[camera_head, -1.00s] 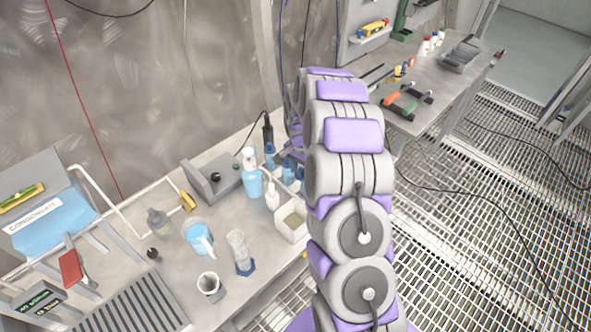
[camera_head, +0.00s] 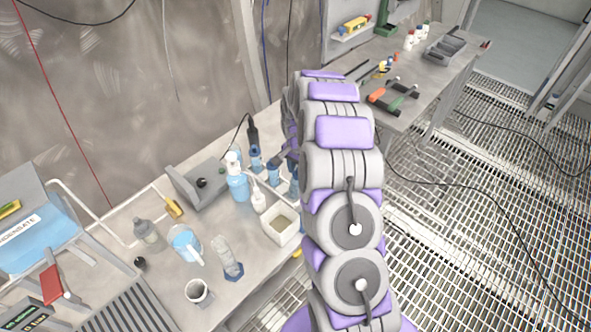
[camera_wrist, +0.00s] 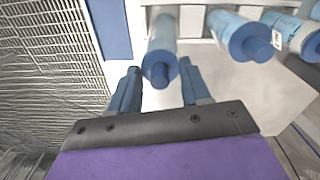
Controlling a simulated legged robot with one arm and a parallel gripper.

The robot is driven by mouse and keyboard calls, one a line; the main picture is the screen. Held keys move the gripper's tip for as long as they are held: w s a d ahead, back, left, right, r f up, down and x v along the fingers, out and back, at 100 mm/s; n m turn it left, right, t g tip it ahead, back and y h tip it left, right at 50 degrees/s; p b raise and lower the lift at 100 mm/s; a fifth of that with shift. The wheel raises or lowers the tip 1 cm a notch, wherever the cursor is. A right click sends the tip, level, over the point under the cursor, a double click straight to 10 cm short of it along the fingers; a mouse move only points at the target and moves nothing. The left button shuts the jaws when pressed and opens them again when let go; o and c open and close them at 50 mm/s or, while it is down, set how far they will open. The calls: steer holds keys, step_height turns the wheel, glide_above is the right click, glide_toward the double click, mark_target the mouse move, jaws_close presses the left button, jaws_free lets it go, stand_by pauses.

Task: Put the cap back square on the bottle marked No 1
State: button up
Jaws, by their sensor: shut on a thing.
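In the wrist view a dark blue cap (camera_wrist: 160,74) with a narrow knob sits between the two dark blue fingers of my gripper (camera_wrist: 160,78), which is shut on it. Behind the cap, in line with it, is a light blue bottle (camera_wrist: 162,35); I cannot tell whether the cap is square on it. To the right are a similar blue bottle (camera_wrist: 235,32) with a dark blue top and another blue bottle (camera_wrist: 288,32) with a white label too small to read. In the head view my arm hides the gripper; small blue bottles (camera_head: 256,160) show beside it.
The bench (camera_head: 185,280) holds a pump bottle (camera_head: 237,180), a white square pot (camera_head: 280,226), a blue jug (camera_head: 185,243), a clear cylinder (camera_head: 228,262) and a cup (camera_head: 199,294). A second bench (camera_head: 400,60) stands behind right.

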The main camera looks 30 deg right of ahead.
mark_target(291, 184)
steer(key=shift+a, duration=1.7)
steer(key=shift+d+f, duration=0.2)
steer(key=shift+d, duration=0.7)
steer(key=shift+a, duration=0.3)
steer(key=o, duration=1.1)
steer(key=shift+d, duration=0.2)
steer(key=shift+o, duration=0.3)
